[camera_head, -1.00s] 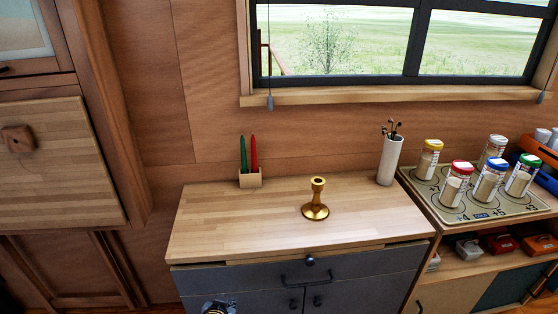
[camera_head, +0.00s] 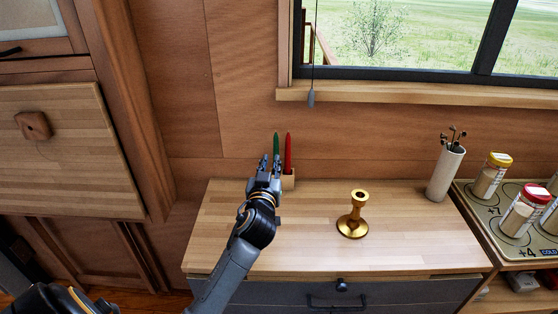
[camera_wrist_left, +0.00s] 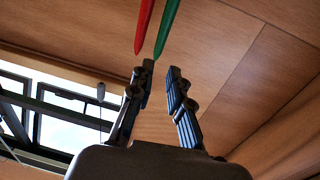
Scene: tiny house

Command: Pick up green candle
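The green candle (camera_head: 276,146) stands upright beside the red candle (camera_head: 288,152) in a small wooden holder (camera_head: 288,181) at the back of the cabinet top. My left gripper (camera_head: 270,162) is in front of the holder, close to the green candle, and hides part of both. In the left wrist view the green candle (camera_wrist_left: 167,25) points down towards the space just beyond the fingers of my left gripper (camera_wrist_left: 160,72). The fingers are apart with nothing between them. The red candle (camera_wrist_left: 144,25) is to its left. My right gripper is not in view.
A brass candlestick (camera_head: 353,224) stands on the wooden cabinet top (camera_head: 300,252), right of my left arm. A white cylinder holding thin sticks (camera_head: 446,175) and a tray of jars (camera_head: 490,208) are further right. The wall and window sill are behind.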

